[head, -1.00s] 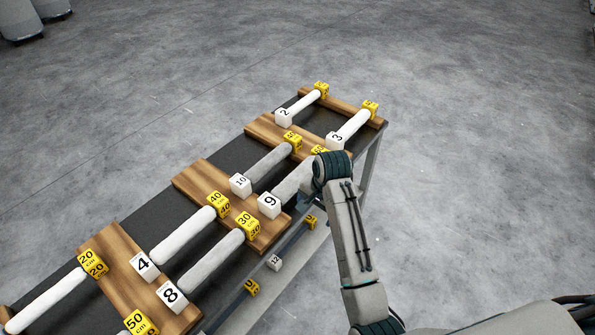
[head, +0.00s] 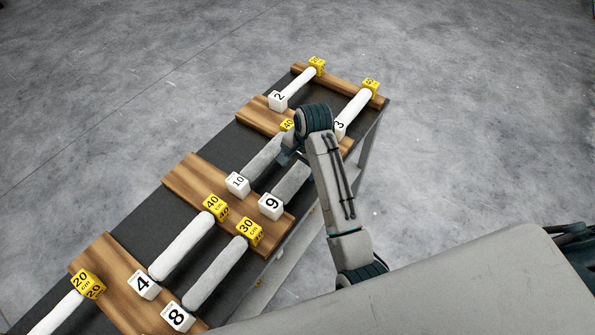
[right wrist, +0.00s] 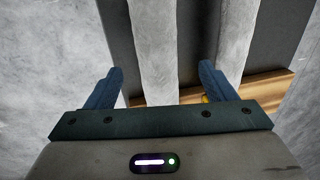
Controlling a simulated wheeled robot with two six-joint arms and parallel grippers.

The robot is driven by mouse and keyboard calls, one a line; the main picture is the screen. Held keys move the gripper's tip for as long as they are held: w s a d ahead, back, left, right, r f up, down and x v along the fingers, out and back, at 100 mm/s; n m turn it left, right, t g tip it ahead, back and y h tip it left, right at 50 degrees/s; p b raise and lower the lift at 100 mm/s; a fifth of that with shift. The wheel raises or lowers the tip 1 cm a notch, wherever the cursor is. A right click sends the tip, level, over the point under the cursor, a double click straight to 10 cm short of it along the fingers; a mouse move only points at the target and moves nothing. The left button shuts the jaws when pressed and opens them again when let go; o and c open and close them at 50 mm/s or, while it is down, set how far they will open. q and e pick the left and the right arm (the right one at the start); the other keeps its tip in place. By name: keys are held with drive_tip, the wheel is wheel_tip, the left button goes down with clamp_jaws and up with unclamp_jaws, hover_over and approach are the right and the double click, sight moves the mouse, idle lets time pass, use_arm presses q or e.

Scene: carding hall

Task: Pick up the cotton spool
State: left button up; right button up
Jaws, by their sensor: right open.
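Several long white and grey cotton spools lie on wooden boards on the black-topped rack, with numbered white cubes and yellow length cubes at their ends. In the head view my right gripper (head: 287,157) is by the far ends of the grey spool with cube 10 (head: 265,162) and the grey spool with cube 9 (head: 291,183); my arm partly hides them. In the right wrist view the open fingers of the gripper (right wrist: 161,68) stand either side of one pale spool (right wrist: 155,35), apparently number 9. Contact cannot be made out. My left gripper is out of view.
A second spool (right wrist: 270,40) runs alongside at the right in the wrist view. The white spools with cube 2 (head: 296,83) and cube 3 (head: 353,108) lie at the rack's far end. Grey floor (head: 470,130) right of the rack is clear.

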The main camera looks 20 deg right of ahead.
sight(298, 173)
drive_tip(key=shift+f, duration=0.25)
drive_tip(key=shift+w+f+p, duration=0.15)
drive_tip(key=shift+f+p, duration=0.2)
drive_tip(key=shift+p, duration=0.05)
drive_tip(key=f, duration=0.1)
drive_tip(key=f+p, duration=0.2)
drive_tip(key=shift+w+f, duration=0.3)
drive_tip(key=shift+f, duration=0.6)
drive_tip(key=c, duration=1)
drive_tip(key=shift+c, duration=0.7)
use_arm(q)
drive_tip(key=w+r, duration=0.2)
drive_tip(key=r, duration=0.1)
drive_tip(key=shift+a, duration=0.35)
use_arm(e)
drive_tip(key=shift+w, duration=0.1)
drive_tip(key=shift+c, duration=0.2)
